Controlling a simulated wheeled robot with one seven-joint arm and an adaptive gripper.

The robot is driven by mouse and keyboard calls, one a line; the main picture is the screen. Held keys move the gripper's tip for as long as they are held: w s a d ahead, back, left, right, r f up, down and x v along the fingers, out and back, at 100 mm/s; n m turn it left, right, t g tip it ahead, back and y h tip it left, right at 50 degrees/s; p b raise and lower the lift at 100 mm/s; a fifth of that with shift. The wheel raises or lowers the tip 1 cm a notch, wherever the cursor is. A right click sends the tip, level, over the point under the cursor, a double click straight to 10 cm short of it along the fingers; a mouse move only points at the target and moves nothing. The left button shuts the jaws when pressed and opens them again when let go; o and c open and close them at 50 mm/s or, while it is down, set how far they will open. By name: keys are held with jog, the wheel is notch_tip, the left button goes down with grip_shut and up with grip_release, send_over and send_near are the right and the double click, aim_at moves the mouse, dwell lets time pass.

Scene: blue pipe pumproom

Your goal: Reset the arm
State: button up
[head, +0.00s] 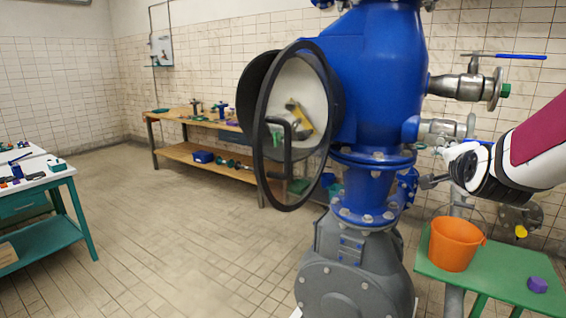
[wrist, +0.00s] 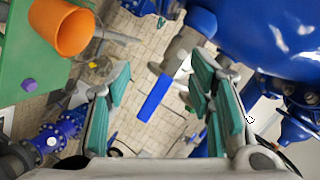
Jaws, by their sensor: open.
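My arm reaches in from the right in the head view. My gripper (head: 430,182) is at its end, close to the right side of the blue pump housing (head: 378,80). I cannot tell there whether it touches the housing. In the wrist view my gripper (wrist: 160,88) shows two teal-padded fingers spread wide apart, with nothing held between them. Behind the gap are the tiled surface and a blue lever handle (wrist: 153,98). The blue housing fills the upper right of the wrist view.
An orange bucket (head: 456,243) and a purple cap (head: 537,285) stand on a green table (head: 430,262) below my arm. Valves with blue levers (head: 516,56) project from the pipework. A round opening with a black rim (head: 262,130) faces left. The tiled floor at left is clear.

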jog(key=s+a+f+n+g+y, duration=0.35)
jog(key=s+a+n, duration=0.65)
jog(key=s+a, duration=0.35)
jog(key=s+a+f+n+g, duration=0.1)
jog(key=s+n, duration=0.1)
jog(key=s, duration=0.3)
jog(key=s+a+f+n+g+y, duration=0.1)
jog(key=s+n+g, duration=0.1)
jog(key=s, duration=0.4)
jog(key=s+a+f+n+g, duration=0.2)
jog(key=s+n, duration=0.1)
jog(key=s, duration=0.3)
